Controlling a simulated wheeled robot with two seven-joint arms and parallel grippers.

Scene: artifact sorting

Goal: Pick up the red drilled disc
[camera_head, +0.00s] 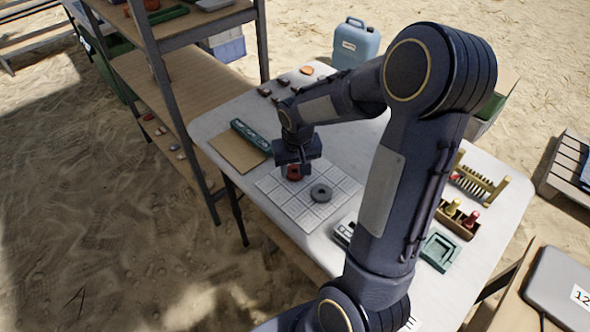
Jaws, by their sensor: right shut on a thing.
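The red drilled disc (293,173) is at the upper part of the pale gridded mat (302,213) on the white table. My right gripper (298,166) points down from above and is shut on the red disc, hiding part of it. I cannot tell whether the disc touches the mat. A grey ring-shaped disc (321,193) lies on the mat just to the right and nearer. My left gripper is not in view.
A brown board (237,152) and a dark green case (251,136) lie left of the mat. Several small pieces lie at the table's back edge. A wooden rack (480,181), a box with pegs (457,218) and a green tray (439,251) stand at the right. Shelves (171,90) stand at the left.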

